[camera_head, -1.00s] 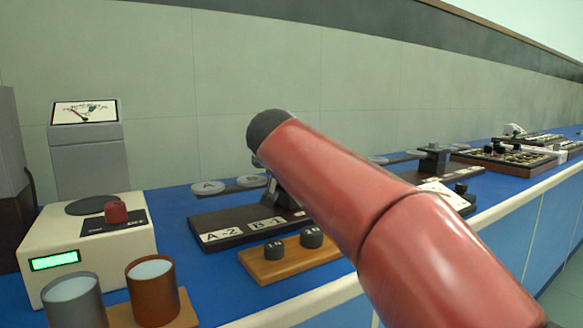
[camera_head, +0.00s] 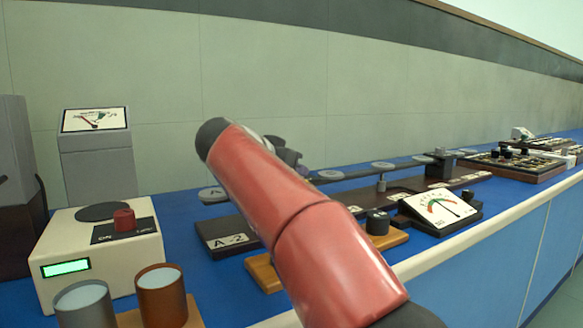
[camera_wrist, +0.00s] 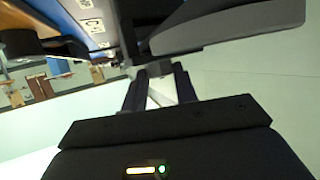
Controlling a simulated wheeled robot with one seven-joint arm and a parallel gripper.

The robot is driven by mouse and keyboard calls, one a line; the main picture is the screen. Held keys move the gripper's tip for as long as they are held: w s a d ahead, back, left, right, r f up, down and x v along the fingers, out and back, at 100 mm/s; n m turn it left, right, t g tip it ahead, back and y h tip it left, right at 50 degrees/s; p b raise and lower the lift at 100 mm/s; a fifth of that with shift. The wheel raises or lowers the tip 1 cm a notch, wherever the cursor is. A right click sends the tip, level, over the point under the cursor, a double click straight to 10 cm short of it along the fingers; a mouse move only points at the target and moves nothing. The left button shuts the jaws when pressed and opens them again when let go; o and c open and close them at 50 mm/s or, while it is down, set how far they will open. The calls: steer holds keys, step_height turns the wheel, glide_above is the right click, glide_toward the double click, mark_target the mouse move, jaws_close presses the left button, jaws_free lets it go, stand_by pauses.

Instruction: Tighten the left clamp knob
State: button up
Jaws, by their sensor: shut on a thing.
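My gripper (camera_wrist: 157,76) shows in the wrist view with its two dark fingers closed on a small grey piece, which I take to be the left clamp knob (camera_wrist: 159,68). A large dark grey rounded part (camera_wrist: 230,25) is close above the fingers and hides much around the knob. In the head view my red arm covers the gripper and knob. The dark rail base (camera_head: 225,238) with the A-2 label runs behind my arm, and grey discs (camera_head: 330,175) stand along it.
A wooden box with a black knob (camera_head: 377,222) and a dial meter (camera_head: 440,210) stand right of my arm. A cream device with a red knob (camera_head: 124,219) and two cups (camera_head: 162,295) stand left. The bench's pale front edge (camera_head: 450,240) runs along the right.

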steer(key=shift+f, duration=0.1)
steer(key=o, duration=1)
steer(key=shift+c, duration=0.2)
steer(key=shift+s+a, duration=0.1)
steer(key=v, duration=0.7)
steer(key=shift+s+a+r, duration=0.2)
steer(key=shift+r, duration=0.05)
